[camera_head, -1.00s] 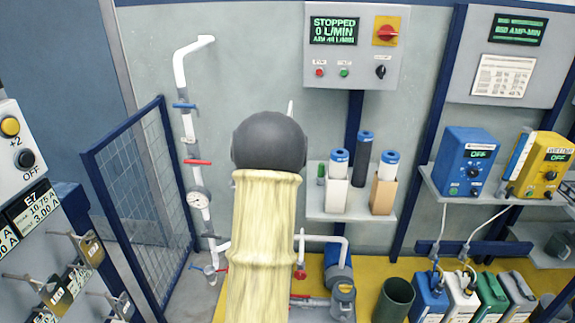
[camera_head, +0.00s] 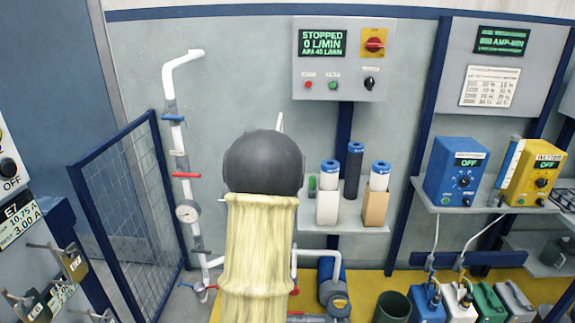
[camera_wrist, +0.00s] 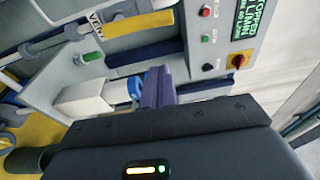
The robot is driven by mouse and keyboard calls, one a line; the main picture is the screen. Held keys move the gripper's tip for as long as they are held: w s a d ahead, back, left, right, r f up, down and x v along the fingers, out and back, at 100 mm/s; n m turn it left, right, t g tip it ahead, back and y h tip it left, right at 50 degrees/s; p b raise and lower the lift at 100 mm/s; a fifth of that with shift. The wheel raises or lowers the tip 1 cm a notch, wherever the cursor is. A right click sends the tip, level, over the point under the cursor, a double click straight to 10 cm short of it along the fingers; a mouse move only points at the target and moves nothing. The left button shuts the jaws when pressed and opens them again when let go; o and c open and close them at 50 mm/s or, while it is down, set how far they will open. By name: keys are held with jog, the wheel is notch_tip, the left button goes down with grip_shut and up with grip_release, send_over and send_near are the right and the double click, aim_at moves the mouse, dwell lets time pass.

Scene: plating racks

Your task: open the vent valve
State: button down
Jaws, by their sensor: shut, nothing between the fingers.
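I cannot tell which of these parts is the valve's handle. My gripper (camera_wrist: 158,76) shows its dark purple fingers shut and empty, below and apart from the grey body in the picture. In the head view my arm hides the gripper and the tagged parts.
A control panel (camera_head: 338,88) reading "STOPPED" is on the wall. Cartridges stand on a shelf (camera_head: 340,228) to the arm's right. A white wall pipe (camera_head: 190,138) with blue and red levers and a mesh gate (camera_head: 125,200) are left. Several containers (camera_head: 425,305) stand lower right.

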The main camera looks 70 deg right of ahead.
jog(key=s+a+b, duration=0.1)
jog(key=a, duration=0.9)
jog(key=shift+s+b, duration=0.3)
jog(key=shift+b, duration=0.05)
jog(key=shift+s, duration=0.1)
